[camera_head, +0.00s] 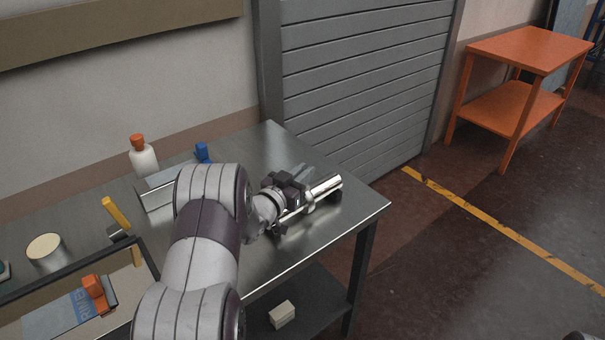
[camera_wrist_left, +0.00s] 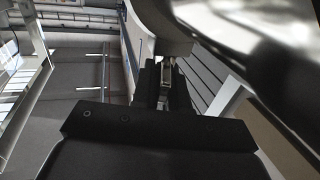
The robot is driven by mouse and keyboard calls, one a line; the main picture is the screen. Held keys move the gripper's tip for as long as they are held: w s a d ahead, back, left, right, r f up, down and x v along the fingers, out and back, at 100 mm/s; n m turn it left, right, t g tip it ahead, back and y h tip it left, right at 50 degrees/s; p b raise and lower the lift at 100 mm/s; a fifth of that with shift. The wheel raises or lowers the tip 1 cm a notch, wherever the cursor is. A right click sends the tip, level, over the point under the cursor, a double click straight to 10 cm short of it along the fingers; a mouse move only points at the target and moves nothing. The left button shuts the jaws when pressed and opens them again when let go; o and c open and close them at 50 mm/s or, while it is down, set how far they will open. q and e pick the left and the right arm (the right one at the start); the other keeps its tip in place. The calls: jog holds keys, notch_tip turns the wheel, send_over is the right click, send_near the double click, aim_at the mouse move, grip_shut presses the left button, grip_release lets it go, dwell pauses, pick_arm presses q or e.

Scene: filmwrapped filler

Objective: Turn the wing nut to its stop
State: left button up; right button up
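A shiny metal rod or pipe fitting (camera_head: 322,190) with a collar lies near the right end of the steel workbench (camera_head: 365,208). A dark round part sits at its right end. My left gripper (camera_head: 291,190) is at this fitting, with its dark fingers against or just above it. In the left wrist view, the gripper's dark fingers (camera_wrist_left: 165,90) show beyond its black body, and a blurred shiny cylinder fills the upper right. The wing nut cannot be made out; my gripper and arm cover part of the fitting. Whether the fingers are closed is unclear. My right gripper does not show.
A white bottle (camera_head: 144,160) with an orange cap, a blue-capped item (camera_head: 202,152), a yellow-handled tool (camera_head: 117,212) and a round can (camera_head: 45,251) stand on the left side. A white block (camera_head: 282,314) lies on the lower shelf. An orange table (camera_head: 530,50) stands far right.

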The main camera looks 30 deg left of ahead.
pick_arm(q)
jog(key=shift+o, duration=1.4)
jog(key=s+a, duration=0.1)
jog(key=s, duration=1.1)
jog(key=shift+s, duration=0.3)
